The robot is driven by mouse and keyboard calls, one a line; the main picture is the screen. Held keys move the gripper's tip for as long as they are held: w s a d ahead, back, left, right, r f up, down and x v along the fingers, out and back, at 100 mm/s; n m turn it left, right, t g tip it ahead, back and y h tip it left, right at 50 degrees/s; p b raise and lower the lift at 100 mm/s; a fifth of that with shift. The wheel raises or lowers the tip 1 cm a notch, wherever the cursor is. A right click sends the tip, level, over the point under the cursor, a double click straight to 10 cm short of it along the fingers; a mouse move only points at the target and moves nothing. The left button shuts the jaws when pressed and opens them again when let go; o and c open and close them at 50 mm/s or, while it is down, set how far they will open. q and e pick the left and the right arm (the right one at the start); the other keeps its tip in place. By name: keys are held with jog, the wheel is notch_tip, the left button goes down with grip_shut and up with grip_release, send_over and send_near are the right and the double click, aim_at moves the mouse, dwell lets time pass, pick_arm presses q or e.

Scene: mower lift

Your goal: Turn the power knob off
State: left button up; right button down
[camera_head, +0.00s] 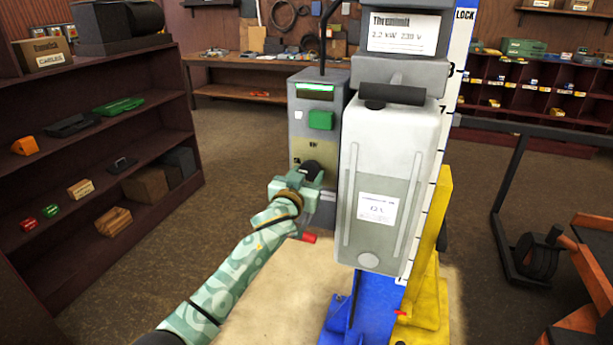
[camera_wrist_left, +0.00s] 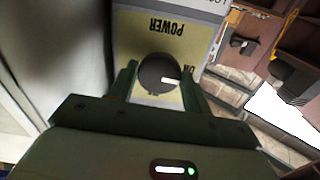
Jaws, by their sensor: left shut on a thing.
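The power knob (camera_head: 311,167) is a round black knob on the yellowish lower panel of the grey control box (camera_head: 297,125). My left gripper (camera_head: 305,180) reaches it from below and in front, and partly hides it. In the left wrist view the power knob (camera_wrist_left: 156,72) sits between the two green fingers of my left gripper (camera_wrist_left: 160,82), which are shut on its sides. The knob's white mark points right in that view, towards the letters "ON". The word "POWER" shows upside down on the panel (camera_wrist_left: 180,28). My right gripper is in neither view.
A large grey tank (camera_head: 385,190) on a blue and yellow lift column stands just right of the control box. A green button (camera_head: 320,120) is above the knob. A red-tipped part (camera_head: 308,237) is below. Dark shelves (camera_head: 100,165) stand at the left.

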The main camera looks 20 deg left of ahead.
pick_arm(q)
jog(key=m+p, duration=0.1)
jog(key=m, duration=0.2)
jog(key=shift+m, duration=0.3)
jog(key=m+p, duration=0.1)
jog(key=m, duration=0.3)
jog(key=shift+a+m+p, duration=0.1)
jog(key=shift+m+p, duration=0.2)
jog(key=shift+p, duration=0.05)
jog(key=m+p, duration=0.1)
jog(key=m, duration=0.3)
jog(key=shift+m, duration=2.5)
jog(key=shift+p, duration=0.3)
jog(key=o, duration=1)
jog(key=shift+r, duration=0.1)
jog(key=shift+c, duration=0.2)
